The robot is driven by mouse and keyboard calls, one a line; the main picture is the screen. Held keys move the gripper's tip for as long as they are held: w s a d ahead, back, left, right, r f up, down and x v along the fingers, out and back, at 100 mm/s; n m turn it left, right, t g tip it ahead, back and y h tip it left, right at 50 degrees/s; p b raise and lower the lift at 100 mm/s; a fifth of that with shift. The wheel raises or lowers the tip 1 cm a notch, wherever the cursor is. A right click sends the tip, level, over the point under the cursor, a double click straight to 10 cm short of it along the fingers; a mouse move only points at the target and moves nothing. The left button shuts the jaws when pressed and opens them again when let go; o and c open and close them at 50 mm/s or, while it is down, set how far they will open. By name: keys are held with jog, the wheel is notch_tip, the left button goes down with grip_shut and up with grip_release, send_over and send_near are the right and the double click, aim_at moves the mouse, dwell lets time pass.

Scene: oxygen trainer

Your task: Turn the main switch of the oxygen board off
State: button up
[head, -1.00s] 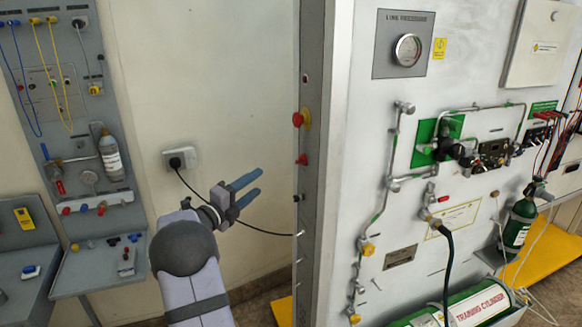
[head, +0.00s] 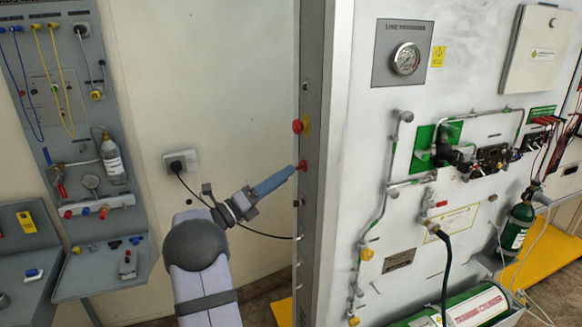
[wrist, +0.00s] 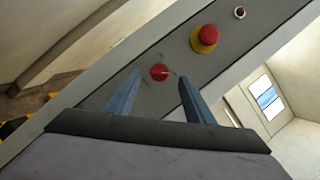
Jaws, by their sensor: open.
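The main switch is a small red rotary knob (wrist: 159,72) on the grey side panel of the oxygen board (wrist: 137,88). In the head view the red knob (head: 302,165) shows at the panel's left edge, right at my blue fingertips. My gripper (head: 294,170) reaches up and right toward it. In the wrist view my gripper (wrist: 157,82) is open, with one finger on each side of the knob and a gap to both. I cannot tell whether the fingertips reach as deep as the knob. A light mark shows on the knob's right side.
A red emergency button on a yellow base (wrist: 205,38) sits close above the knob, also seen in the head view (head: 298,126). A small round fitting (wrist: 239,12) is beyond it. A wall socket with a black cable (head: 181,162) is behind my arm.

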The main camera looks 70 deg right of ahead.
aim_at(297, 168)
jog(key=shift+p+x, duration=0.85)
jog(key=shift+x, duration=1.05)
jog(key=c, duration=1)
jog(key=shift+c, duration=0.2)
